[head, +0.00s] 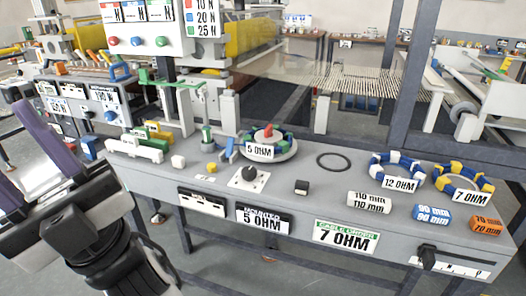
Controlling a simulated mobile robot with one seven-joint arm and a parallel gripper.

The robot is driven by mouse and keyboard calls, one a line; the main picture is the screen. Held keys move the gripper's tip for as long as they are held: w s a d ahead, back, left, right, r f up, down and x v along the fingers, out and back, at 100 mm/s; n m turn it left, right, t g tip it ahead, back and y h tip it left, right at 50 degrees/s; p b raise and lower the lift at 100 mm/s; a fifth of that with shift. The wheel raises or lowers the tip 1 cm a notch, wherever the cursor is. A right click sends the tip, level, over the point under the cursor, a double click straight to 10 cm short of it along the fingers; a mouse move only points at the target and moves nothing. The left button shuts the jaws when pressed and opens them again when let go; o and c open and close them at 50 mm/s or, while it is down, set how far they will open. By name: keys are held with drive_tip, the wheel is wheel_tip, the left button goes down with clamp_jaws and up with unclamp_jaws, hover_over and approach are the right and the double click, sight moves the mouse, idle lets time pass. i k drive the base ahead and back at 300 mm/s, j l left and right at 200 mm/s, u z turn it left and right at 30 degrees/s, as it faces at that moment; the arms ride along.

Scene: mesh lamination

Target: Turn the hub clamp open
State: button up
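A round hub (272,150) stands on the grey bench, left of its middle. It carries a ring of blue, green and white segments with a "5 OHM" label (259,152). A red piece (267,132) sits on top at the hub's centre and looks like the hub clamp; its exact turn is too small to tell. My gripper (12,148) is at the left edge of the head view, well left of the hub and apart from it. Its two purple fingers are spread with nothing visible between them. The lower finger is partly cut off by the picture edge.
A black knob on a white plate (249,178) stands in front of the hub. A dark ring (334,162), a "12 OHM" ring (396,172) and a "7 OHM" ring (462,183) lie to the right. Labelled blocks (369,201) line the front right. A green-topped stand (181,86) rises left of the hub.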

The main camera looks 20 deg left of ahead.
sight(268, 132)
drive_tip(key=i+j+z, duration=0.2)
drive_tip(key=j, duration=0.25)
drive_tip(key=j+z, duration=0.15)
drive_tip(key=j, duration=0.3)
drive_tip(key=j+z, duration=0.2)
drive_tip(key=j, duration=0.25)
drive_tip(key=i+j, duration=0.05)
